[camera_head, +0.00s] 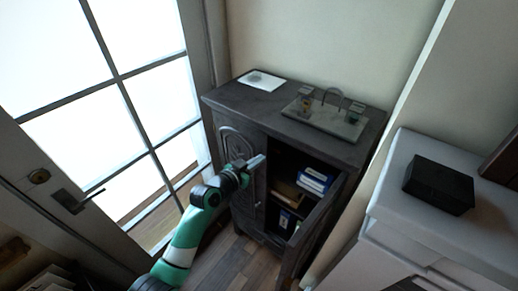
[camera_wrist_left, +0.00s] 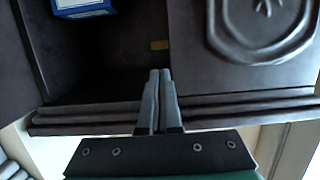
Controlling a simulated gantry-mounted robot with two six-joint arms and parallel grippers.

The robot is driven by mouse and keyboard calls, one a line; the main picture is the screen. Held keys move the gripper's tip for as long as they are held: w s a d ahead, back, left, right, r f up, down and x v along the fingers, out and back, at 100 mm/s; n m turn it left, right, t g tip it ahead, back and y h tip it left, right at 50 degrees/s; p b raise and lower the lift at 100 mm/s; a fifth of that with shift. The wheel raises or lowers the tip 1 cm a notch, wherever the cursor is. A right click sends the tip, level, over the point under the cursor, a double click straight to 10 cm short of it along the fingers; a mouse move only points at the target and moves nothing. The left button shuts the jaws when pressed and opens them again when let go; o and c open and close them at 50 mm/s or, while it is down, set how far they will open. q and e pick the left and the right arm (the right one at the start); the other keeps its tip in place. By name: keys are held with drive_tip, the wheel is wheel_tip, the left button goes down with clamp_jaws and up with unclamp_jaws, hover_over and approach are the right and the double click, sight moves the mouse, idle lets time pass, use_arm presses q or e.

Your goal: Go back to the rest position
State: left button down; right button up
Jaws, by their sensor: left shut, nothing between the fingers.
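My left gripper (camera_head: 257,162) is shut and empty at the upper front of a dark cabinet (camera_head: 236,98), close to the edge of its closed left door (camera_head: 234,144). In the left wrist view the two fingers of my left gripper (camera_wrist_left: 160,75) lie together, in front of the boundary between the carved door (camera_wrist_left: 262,30) and the dark open compartment. I cannot tell whether the fingertips touch the cabinet. My right gripper is not in view.
The cabinet's right door (camera_head: 318,222) stands open. Blue-and-white books (camera_head: 314,180) lie inside. A tray (camera_head: 326,121) and a white sheet (camera_head: 262,81) sit on top. A white unit with a black box (camera_head: 438,186) stands right; a glazed door is left.

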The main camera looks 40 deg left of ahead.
use_arm(q)
drive_tip(key=shift+s+r, duration=0.2)
drive_tip(key=shift+s, duration=0.45)
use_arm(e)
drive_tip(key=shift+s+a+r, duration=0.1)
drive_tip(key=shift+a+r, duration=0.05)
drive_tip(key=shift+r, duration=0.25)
